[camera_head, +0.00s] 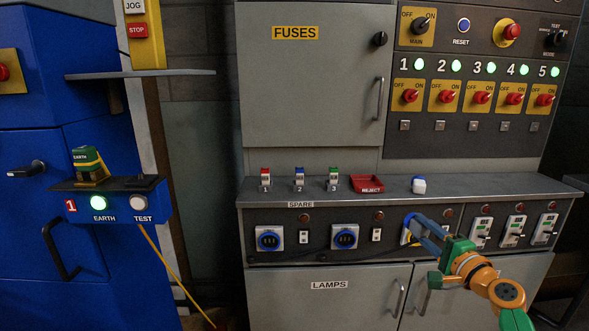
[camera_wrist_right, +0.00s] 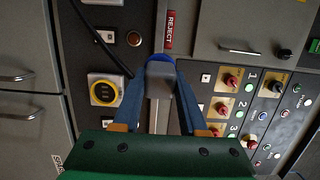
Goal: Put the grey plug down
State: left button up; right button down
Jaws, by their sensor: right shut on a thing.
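The grey plug (camera_wrist_right: 161,82) is between the two blue fingers of my right gripper (camera_wrist_right: 160,88) in the right wrist view. The fingers are shut on its sides, and a rounded blue part shows at its far end. In the head view my right gripper (camera_head: 413,223) is near the front edge of the grey shelf (camera_head: 480,187), in front of the third socket (camera_head: 405,238). There the fingers largely hide the plug, so I cannot tell whether it touches anything. My left gripper is not in view.
Bare shelf lies to the right. The upright fuse cabinet (camera_head: 310,95) and switch panel (camera_head: 470,135) rise behind.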

jog(key=s+a+r+n+g+y, duration=0.6)
jog(key=s+a+r+n+y, duration=0.15)
jog(key=a+r+y, duration=0.25)
jog(key=s+a+f, duration=0.1)
jog(key=s+f, duration=0.3)
jog(key=s, duration=0.4)
jog(key=s+a+f+g, duration=0.15)
jog(key=s+f, duration=0.25)
jog(key=s, duration=0.4)
jog(key=s+a+f+t, duration=0.1)
jog(key=s+a+f, duration=0.1)
jog(key=s+f, duration=0.45)
pick_arm(q)
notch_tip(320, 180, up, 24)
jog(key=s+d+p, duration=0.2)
jog(key=p, duration=2.2)
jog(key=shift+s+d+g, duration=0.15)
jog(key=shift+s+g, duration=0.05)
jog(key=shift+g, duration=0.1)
pick_arm(e)
notch_tip(320, 180, up, 23)
jog(key=s, duration=0.1)
jog(key=shift+f+n+g+y, duration=0.2)
jog(key=shift+n+g+y, duration=0.15)
jog(key=shift+y, duration=0.05)
